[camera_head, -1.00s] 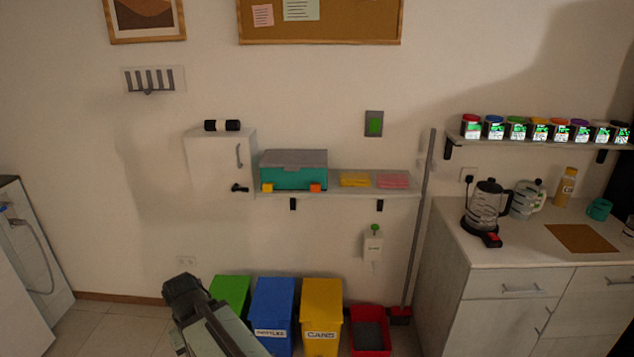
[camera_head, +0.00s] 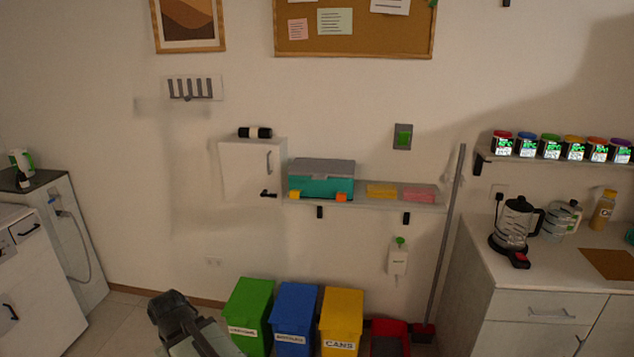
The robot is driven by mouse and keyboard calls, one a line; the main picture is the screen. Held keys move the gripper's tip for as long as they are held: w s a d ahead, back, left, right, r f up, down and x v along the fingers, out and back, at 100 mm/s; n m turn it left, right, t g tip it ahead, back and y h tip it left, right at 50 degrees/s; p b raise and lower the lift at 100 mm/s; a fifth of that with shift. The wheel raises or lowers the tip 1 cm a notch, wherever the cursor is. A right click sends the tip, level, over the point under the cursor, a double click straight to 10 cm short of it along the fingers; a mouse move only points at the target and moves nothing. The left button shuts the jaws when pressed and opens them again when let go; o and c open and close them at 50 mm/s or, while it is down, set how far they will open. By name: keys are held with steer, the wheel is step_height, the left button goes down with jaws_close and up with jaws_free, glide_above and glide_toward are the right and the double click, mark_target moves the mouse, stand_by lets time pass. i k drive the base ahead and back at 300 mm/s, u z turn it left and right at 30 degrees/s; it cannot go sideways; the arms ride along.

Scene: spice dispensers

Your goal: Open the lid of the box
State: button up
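The box (camera_head: 316,187) is teal with a grey lid (camera_head: 322,167). It stands on a wall shelf just right of a white wall cabinet, and its lid looks shut. Small yellow and orange pieces show at its front lower edge. My arm (camera_head: 195,335) rises from the bottom of the view, left of the bins. My gripper (camera_head: 172,307) is a dark shape at the arm's end, well below and left of the box and touching nothing that I can see. Its fingers cannot be made out.
The shelf (camera_head: 388,205) also bears yellow and pink cloths. The white cabinet (camera_head: 251,172) has a handle and a dark roll on top. Green, blue and yellow bins (camera_head: 342,318) and a red tub stand below. A pole (camera_head: 452,235) and counter (camera_head: 540,290) bound the right.

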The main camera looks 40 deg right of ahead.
mark_target(320, 168)
steer(key=i, duration=1)
